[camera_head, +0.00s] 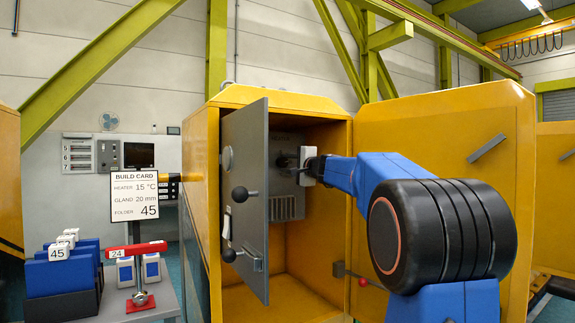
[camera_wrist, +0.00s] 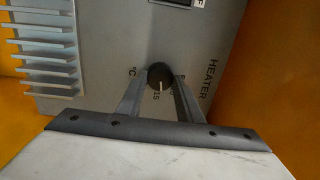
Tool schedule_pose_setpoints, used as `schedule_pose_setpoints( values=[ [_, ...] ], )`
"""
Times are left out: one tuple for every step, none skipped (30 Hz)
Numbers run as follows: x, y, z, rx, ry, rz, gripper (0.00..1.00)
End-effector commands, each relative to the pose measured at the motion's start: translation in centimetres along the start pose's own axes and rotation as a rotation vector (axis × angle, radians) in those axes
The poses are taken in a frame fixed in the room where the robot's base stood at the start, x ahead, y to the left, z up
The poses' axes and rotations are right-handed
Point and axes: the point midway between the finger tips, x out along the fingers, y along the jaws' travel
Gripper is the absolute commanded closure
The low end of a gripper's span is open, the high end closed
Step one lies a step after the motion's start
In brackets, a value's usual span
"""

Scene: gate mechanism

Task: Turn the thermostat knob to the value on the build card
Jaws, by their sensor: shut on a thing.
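The build card (camera_head: 138,195) stands at the left in the head view and reads heater 15 °C, gland 20 mm, folder 45. The dark round thermostat knob (camera_wrist: 159,74) is on a grey panel marked HEATER and °C in the wrist view. Its white pointer line points down in the picture, at the printed 15. My gripper (camera_wrist: 161,82) is shut on the knob, one finger on each side. The fingers hide part of the scale. In the head view my gripper (camera_head: 304,168) reaches into the yellow cabinet (camera_head: 228,98).
A grey hinged door (camera_head: 249,205) with black-knobbed levers stands open at the left of my gripper. The yellow outer door (camera_head: 440,125) is open at the right. Grey fins (camera_wrist: 40,50) stick out beside the knob. A table with blue folders (camera_head: 62,275) is at the left.

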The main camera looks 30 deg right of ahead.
Motion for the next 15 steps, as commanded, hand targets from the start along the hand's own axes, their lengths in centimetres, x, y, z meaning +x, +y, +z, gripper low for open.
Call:
schedule_pose_setpoints(
  values=[
    [0.00, 0.10, -0.02, 0.029, 0.003, 0.001, 0.90],
    [0.00, 0.11, -0.03, 0.047, 0.004, 0.001, 0.90],
    [-0.01, 0.11, -0.03, 0.070, 0.006, 0.000, 0.90],
    [-0.01, 0.12, -0.03, 0.084, 0.007, 0.000, 0.90],
    [-0.01, 0.12, -0.03, 0.100, 0.008, 0.000, 0.90],
    [-0.01, 0.12, -0.03, 0.117, 0.009, 0.000, 0.90],
    [-0.01, 0.13, -0.03, 0.129, 0.010, -0.001, 0.90],
    [-0.01, 0.13, -0.03, 0.140, 0.010, -0.001, 0.90],
    [-0.01, 0.13, -0.03, 0.152, 0.011, -0.001, 0.90],
    [-0.01, 0.14, -0.03, 0.161, 0.012, -0.001, 0.90],
    [-0.01, 0.14, -0.02, 0.168, 0.012, -0.001, 0.90],
    [-0.01, 0.15, -0.02, 0.176, 0.013, -0.001, 0.90],
    [-0.01, 0.15, -0.02, 0.181, 0.013, -0.001, 0.90],
    [-0.01, 0.15, -0.02, 0.186, 0.013, -0.001, 0.90],
    [-0.01, 0.16, -0.02, 0.191, 0.013, -0.001, 0.90]
  ],
)
